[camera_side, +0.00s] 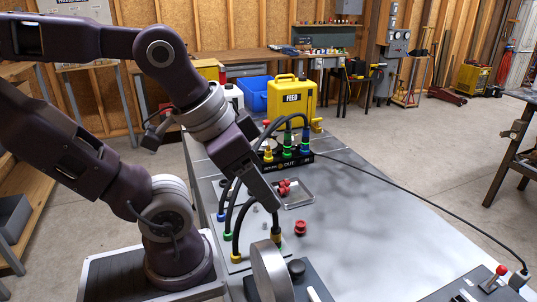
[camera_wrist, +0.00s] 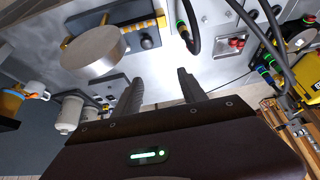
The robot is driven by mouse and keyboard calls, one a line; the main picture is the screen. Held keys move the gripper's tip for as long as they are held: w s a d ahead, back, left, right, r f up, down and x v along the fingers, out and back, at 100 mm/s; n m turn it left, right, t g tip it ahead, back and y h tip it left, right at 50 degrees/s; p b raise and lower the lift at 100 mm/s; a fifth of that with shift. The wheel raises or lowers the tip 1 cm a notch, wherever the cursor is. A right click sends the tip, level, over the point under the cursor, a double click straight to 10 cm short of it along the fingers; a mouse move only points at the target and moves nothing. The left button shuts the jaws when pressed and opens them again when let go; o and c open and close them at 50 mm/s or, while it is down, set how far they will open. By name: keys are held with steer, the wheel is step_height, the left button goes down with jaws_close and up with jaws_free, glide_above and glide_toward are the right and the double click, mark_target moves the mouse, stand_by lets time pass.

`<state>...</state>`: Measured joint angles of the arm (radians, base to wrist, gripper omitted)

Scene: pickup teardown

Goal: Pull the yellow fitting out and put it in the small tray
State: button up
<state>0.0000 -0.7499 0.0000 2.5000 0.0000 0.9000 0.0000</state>
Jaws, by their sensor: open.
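Yellow fittings show in the side view. One yellow fitting (camera_side: 236,258) ends a black hose at the left of the bench, beside green and blue ones. Another yellow fitting (camera_side: 268,155) is on the black block at the back; which one the task means I cannot tell. The small tray (camera_side: 309,200) is a shallow metal tray holding red caps (camera_side: 285,187); it also shows in the wrist view (camera_wrist: 224,52). My gripper (camera_wrist: 160,82) is open, its fingers apart with nothing between them. In the side view it hangs over the bench, left of the tray, partly hiding the hoses.
The black block (camera_side: 296,162) has coloured hose ends. A yellow case (camera_side: 292,103) stands behind it. A grey round disc (camera_side: 270,272) stands at the front, and a red knob (camera_side: 300,228) is right of my gripper. The right part of the bench is mostly clear, crossed by a black cable.

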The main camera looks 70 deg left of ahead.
steer(key=shift+c, duration=0.4)
steer(key=w+a+r+n, duration=0.1)
steer(key=w+a, duration=0.1)
steer(key=w, duration=0.1)
steer(key=w+a+r+n+g, duration=0.1)
steer(key=w, duration=0.2)
steer(key=w+a+r+n, duration=0.1)
steer(key=w+a, duration=0.1)
steer(key=w, duration=0.1)
steer(key=shift+a+r+y, duration=0.2)
steer(key=shift+a+y, duration=0.1)
steer(key=c, duration=0.3)
steer(key=n+g, duration=0.5)
steer(key=n, duration=0.4)
glide_above(268, 147)
steer(key=f, duration=1.4)
steer(key=shift+w+a, duration=0.25)
step_height(268, 147, down, 7)
steer(key=shift+a+r, duration=0.1)
steer(key=shift+r, duration=0.1)
steer(key=shift+f, duration=0.35)
